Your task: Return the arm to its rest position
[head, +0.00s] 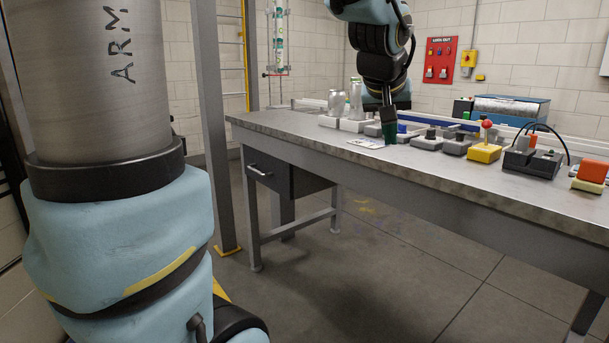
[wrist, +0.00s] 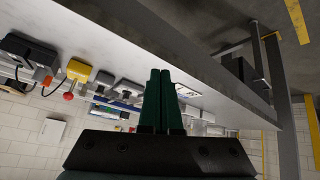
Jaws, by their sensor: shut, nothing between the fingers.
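My gripper (head: 389,132) hangs from the arm above the workbench, pointing down, near the middle of the bench in the head view. Its green fingers are together with nothing between them. In the wrist view the fingers (wrist: 159,72) also show closed side by side. Whether the tips touch the bench cannot be told. My upper arm link, blue and black, reaches in from the top of the head view.
Cans (head: 335,103) stand left of my gripper. A white card (head: 366,143) lies near the front edge. Floor in front is clear.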

